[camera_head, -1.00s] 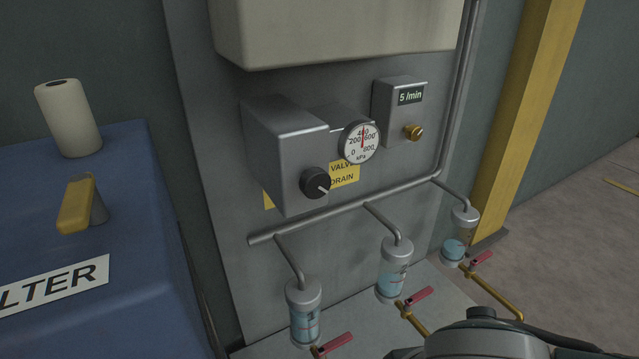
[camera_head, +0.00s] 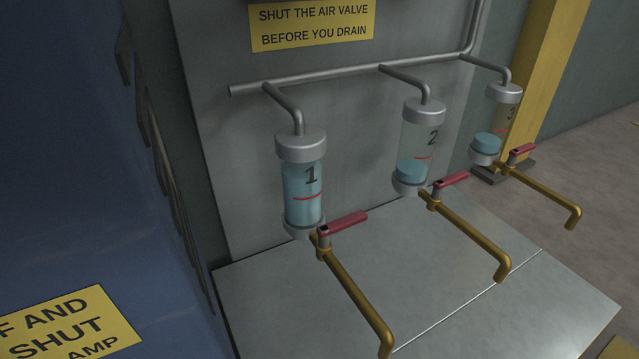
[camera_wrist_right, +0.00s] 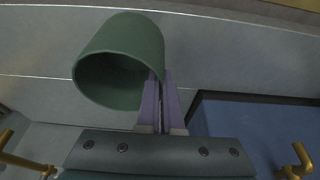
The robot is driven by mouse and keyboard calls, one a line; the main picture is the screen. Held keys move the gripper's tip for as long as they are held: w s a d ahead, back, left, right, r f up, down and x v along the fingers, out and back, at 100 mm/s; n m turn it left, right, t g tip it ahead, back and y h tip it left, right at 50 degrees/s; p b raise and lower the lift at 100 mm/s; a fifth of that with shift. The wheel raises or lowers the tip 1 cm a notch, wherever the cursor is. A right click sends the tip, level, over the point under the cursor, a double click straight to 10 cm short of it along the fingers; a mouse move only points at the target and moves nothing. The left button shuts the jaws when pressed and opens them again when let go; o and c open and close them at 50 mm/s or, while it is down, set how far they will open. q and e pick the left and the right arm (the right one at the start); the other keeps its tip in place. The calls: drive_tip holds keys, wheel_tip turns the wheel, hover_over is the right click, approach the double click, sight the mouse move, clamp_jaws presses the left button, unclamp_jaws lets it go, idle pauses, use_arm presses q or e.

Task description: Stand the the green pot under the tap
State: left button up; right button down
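The green pot (camera_wrist_right: 120,60) shows in the right wrist view, its open mouth facing the camera. My right gripper (camera_wrist_right: 165,75) has its two fingers close together on the pot's rim and wall. The pot and this gripper are not in the head view. Three brass taps with red levers show in the head view: the left tap (camera_head: 355,290) under cylinder 1, the middle tap (camera_head: 470,230) under cylinder 2, the right tap (camera_head: 545,198) under cylinder 3. All spouts point toward the front right. My left gripper is in neither view.
Cylinder 1 (camera_head: 302,185) holds blue liquid above its red line; cylinder 2 (camera_head: 416,150) and cylinder 3 (camera_head: 497,120) hold less, below theirs. A bare grey metal surface (camera_head: 290,300) lies under the taps. A blue cabinet (camera_head: 60,180) stands at the left.

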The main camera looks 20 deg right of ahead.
drive_tip(key=w+f+b, duration=0.2)
drive_tip(key=w+b, duration=0.1)
drive_tip(key=w+f+b, duration=0.2)
drive_tip(key=w, duration=0.2)
drive_tip(key=w+f+b, duration=0.2)
drive_tip(key=w+b, duration=0.1)
drive_tip(key=shift+w+a+b, duration=0.3)
drive_tip(key=shift+w+a, duration=0.05)
drive_tip(key=shift+a, duration=0.05)
drive_tip(key=w+f+b, duration=0.2)
drive_tip(key=b, duration=0.1)
drive_tip(key=shift+w+a, duration=0.1)
drive_tip(key=shift+w+f+b, duration=0.2)
drive_tip(key=shift+w+b, duration=0.25)
drive_tip(key=shift+w, duration=0.1)
drive_tip(key=shift+r, duration=0.1)
drive_tip(key=shift+s, duration=0.1)
drive_tip(key=c, duration=1.1)
unclamp_jaws()
